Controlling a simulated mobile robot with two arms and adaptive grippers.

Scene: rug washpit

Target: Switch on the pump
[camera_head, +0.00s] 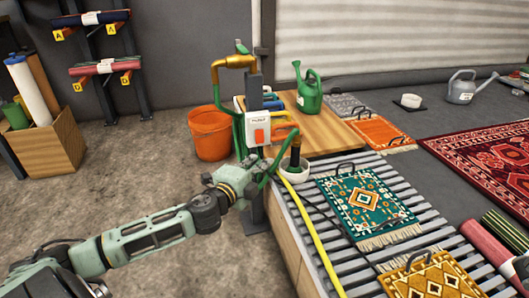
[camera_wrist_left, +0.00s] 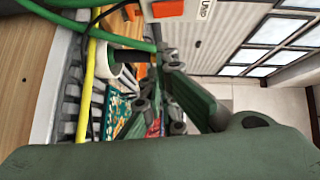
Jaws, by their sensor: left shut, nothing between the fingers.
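The pump switch box (camera_head: 257,128) is a white box with an orange-red rocker (camera_head: 259,136), fixed to a grey post beside the slatted bench. In the left wrist view the box (camera_wrist_left: 203,10), with part of a printed label, and its orange rocker (camera_wrist_left: 168,8) show at the top edge. My left gripper (camera_head: 277,155) is shut and empty, just below and right of the box. Its fingers (camera_wrist_left: 168,62) point toward the box in the left wrist view, and I see a gap between them. Whether the rocker is on or off I cannot tell. My right gripper is out of view.
A green hose and a yellow hose (camera_head: 315,238) run close to the post. An orange bucket (camera_head: 210,134) is behind left.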

